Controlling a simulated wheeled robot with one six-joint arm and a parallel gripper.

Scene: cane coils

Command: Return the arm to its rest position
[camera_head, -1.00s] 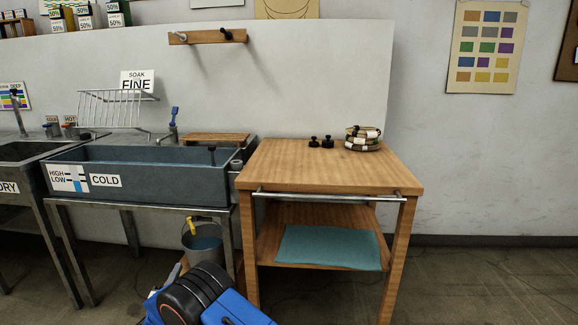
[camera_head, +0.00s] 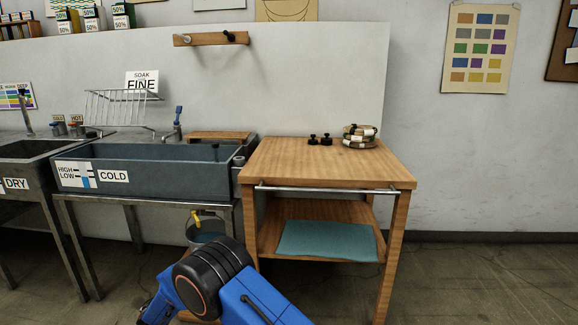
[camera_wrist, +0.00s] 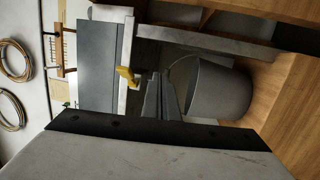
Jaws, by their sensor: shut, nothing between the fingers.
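My gripper (camera_wrist: 162,92) shows in the wrist view with its two grey fingers together and nothing between them. The gripper itself is not visible there.
The sink marked COLD (camera_head: 150,178) stands left of the wooden table (camera_head: 300,165). Cane coils (camera_head: 360,137) and small black clamps (camera_head: 320,140) rest on its top. A teal cloth (camera_head: 328,240) lies on the lower shelf. The bucket (camera_head: 206,230) hangs or stands under the sink.

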